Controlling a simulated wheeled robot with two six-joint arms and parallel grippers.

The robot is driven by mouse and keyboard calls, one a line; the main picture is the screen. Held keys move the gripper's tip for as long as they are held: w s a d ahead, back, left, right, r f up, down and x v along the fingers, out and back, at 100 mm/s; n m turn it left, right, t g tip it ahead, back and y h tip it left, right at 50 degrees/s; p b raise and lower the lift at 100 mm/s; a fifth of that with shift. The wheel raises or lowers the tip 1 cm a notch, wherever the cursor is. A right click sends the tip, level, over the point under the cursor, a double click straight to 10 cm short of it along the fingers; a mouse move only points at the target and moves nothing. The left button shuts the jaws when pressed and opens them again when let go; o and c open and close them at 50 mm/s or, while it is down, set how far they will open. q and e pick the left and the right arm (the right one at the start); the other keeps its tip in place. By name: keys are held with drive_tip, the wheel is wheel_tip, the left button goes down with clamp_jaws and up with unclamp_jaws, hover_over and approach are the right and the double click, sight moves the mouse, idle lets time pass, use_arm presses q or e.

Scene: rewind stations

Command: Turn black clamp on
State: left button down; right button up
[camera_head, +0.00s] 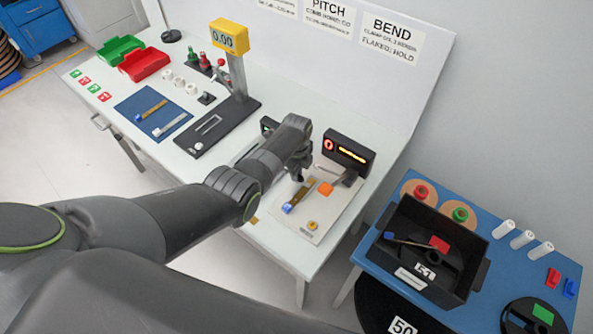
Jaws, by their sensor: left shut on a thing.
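A black box-shaped unit (357,149) with a lit red symbol and an amber bar stands at the back of a pale board (318,228). I take it to be the black clamp, but cannot be sure. My left gripper (301,176) points down over the board, just left of the unit. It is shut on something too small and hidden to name. A second black unit (267,126) with a green mark is partly hidden behind my arm. My right gripper is not in view.
A yellow display (229,37) stands on a post at the left. A black crate (461,285) sits on the blue table (397,171) at the right.

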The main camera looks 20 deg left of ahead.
use_arm(q)
drive_tip(key=shift+m, duration=0.7)
drive_tip(key=c, duration=1.4)
unclamp_jaws()
drive_tip(key=shift+c, duration=0.2)
drive_tip(key=shift+r, duration=0.45)
wheel_tip(320, 180, up, 6)
drive_tip(key=shift+f+p, duration=0.1)
drive_tip(key=shift+p, duration=0.45)
wheel_tip(320, 180, up, 11)
drive_tip(key=b, duration=0.1)
drive_tip(key=shift+b, duration=0.35)
drive_tip(key=shift+f, duration=0.15)
